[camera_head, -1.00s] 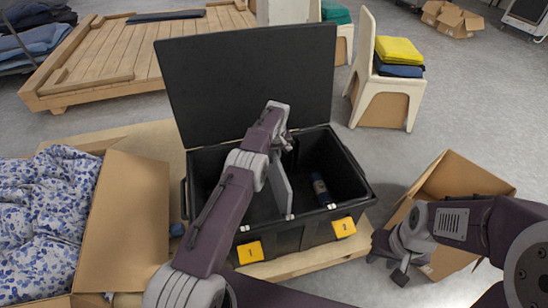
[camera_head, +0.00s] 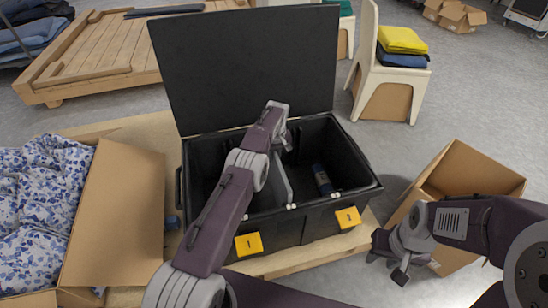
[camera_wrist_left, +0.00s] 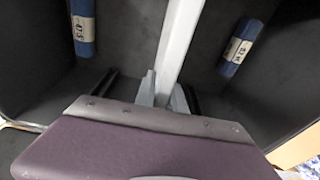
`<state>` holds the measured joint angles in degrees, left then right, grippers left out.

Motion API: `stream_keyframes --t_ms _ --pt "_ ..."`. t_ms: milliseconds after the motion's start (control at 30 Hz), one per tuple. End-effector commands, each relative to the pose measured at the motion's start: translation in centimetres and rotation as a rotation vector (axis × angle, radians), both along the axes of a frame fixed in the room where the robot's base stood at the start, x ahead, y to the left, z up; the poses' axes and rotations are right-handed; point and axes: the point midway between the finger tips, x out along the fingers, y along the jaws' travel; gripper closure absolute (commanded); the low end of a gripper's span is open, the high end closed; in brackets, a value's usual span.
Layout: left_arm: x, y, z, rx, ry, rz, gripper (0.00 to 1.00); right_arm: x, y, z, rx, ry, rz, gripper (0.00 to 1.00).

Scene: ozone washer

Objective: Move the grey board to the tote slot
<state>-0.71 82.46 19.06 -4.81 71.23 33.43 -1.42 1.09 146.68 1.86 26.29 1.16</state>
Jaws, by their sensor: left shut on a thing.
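The black tote (camera_head: 362,191) stands open with its lid (camera_head: 245,65) raised at the back. The grey board (camera_head: 284,184) stands on edge inside it, running from front to back and parting the inside into left and right. My left gripper (camera_head: 281,146) is shut on the board's top edge. The wrist view shows the board (camera_wrist_left: 180,35) between the two fingers (camera_wrist_left: 162,92). Whether the board's lower edge sits in a slot is hidden. My right gripper (camera_head: 388,266) is open and empty, at the tote's right, before a cardboard box.
A blue bottle-like roll (camera_head: 322,179) lies in the tote's right part; another blue roll (camera_wrist_left: 83,25) lies left of the board. Yellow tags 1 (camera_head: 249,244) and 2 (camera_head: 347,217) mark the front. Cardboard boxes stand at left (camera_head: 118,220) and right (camera_head: 470,175).

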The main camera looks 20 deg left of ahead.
Motion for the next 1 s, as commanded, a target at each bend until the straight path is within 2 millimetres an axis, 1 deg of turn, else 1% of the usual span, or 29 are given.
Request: stream_keyframes --t_ms 33,1000 --pt "0.1 0.0 -0.7 0.000 -0.002 0.000 1.00 0.0 0.0 -0.8 0.000 0.000 0.000 0.64" --pt "0.0 0.0 -7.8 0.000 -0.002 0.000 1.00 0.0 0.0 -7.8 0.000 0.000 0.000 0.64"
